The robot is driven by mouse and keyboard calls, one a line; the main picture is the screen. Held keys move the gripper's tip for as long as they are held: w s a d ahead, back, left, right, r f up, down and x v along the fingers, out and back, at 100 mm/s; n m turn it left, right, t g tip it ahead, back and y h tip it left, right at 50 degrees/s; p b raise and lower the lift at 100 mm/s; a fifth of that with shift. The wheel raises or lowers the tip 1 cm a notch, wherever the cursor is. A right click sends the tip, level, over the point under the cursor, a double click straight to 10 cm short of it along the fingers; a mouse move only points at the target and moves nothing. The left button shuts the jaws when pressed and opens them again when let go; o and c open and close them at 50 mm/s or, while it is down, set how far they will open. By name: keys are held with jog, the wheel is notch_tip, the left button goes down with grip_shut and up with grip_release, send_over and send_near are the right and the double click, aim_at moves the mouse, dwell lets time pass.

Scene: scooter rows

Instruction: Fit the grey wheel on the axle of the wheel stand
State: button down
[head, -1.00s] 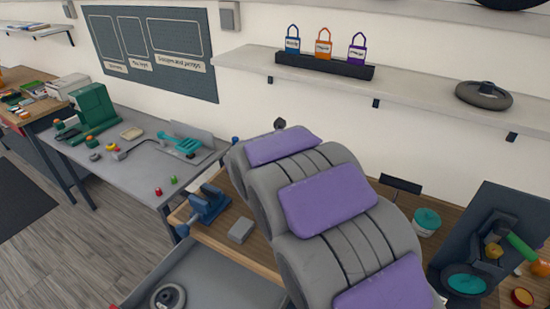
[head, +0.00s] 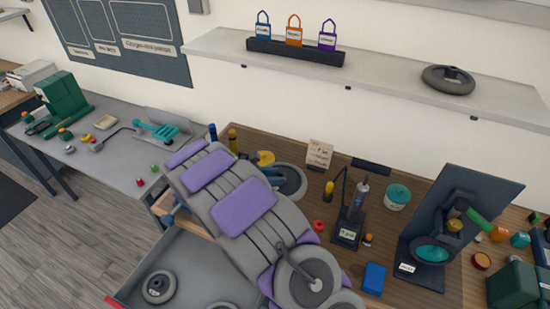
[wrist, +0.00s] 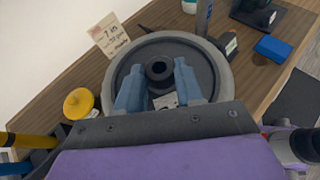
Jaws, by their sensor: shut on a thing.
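The grey wheel (wrist: 212,68) has a thick rim and a dark round hub, and shows face-on in the wrist view. My gripper (wrist: 158,78) has its two blue fingers on either side of the hub, shut on the wheel. In the head view the wheel (head: 296,181) shows at the wooden bench, partly hidden behind my grey and purple arm. I cannot tell whether it still touches the bench.
On the wooden bench stand a dark labelled stand (head: 347,232), a blue box (head: 374,278), a teal-lidded tub (head: 397,196) and a card (head: 319,153). Another wheel (head: 158,286) lies in a grey tray at lower left. A wall shelf (head: 215,43) runs above.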

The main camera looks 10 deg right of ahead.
jog(key=shift+s+a+f, duration=0.2)
jog(key=shift+a+f, duration=0.15)
jog(key=shift+a+f+b, duration=0.2)
jog(key=shift+f+b, duration=0.35)
jog(key=shift+f, duration=0.1)
jog(key=shift+d+f+b, duration=0.2)
jog(key=shift+f+b, duration=1.15)
jog(key=shift+f, duration=0.55)
jog(key=shift+a+f, duration=0.1)
jog(key=shift+f, duration=0.1)
jog(key=shift+f+p, duration=0.3)
jog(key=shift+p, duration=0.1)
jog(key=shift+p, duration=0.35)
jog(key=shift+f+b, duration=1.05)
jog(key=shift+f, duration=3.1)
